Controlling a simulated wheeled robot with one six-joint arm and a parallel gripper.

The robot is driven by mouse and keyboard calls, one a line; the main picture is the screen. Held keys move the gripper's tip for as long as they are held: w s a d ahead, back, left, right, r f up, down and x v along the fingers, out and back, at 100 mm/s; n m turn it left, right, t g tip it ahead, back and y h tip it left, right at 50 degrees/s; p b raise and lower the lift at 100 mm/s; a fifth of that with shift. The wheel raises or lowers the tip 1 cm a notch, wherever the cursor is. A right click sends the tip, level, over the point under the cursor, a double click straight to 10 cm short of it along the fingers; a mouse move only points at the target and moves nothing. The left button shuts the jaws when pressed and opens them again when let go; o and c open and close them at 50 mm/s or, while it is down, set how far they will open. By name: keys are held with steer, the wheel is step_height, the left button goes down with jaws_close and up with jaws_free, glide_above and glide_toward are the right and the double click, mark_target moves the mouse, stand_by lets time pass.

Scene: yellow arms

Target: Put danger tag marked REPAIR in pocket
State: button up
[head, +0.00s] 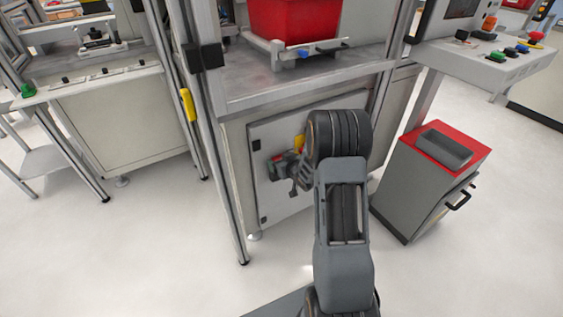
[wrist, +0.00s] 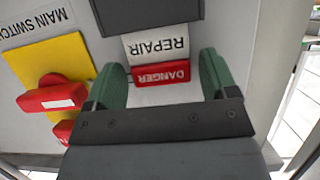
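The danger tag (wrist: 158,60), white with REPAIR and a red band reading DANGER, appears upside down in the wrist view. Its REPAIR end meets the edge of a dark pocket (wrist: 145,12) on the grey panel; I cannot tell how much of it sits inside. My gripper (wrist: 162,72) has its green fingers spread, one on either side of the tag, with a visible gap between them. In the head view my gripper (head: 297,178) is in front of the cabinet's panel, and the tag and pocket cannot be made out there.
A red rotary switch (wrist: 50,96) on a yellow plate (wrist: 55,70), labelled MAIN SWITCH, is close left of the fingers in the wrist view. A red-topped grey cabinet (head: 440,152) stands right of my arm. A red bin (head: 293,18) sits above. Floor is clear left.

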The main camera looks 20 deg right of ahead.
steer(key=shift+o, duration=1)
steer(key=p+v, duration=0.3)
steer(key=v, duration=1.1)
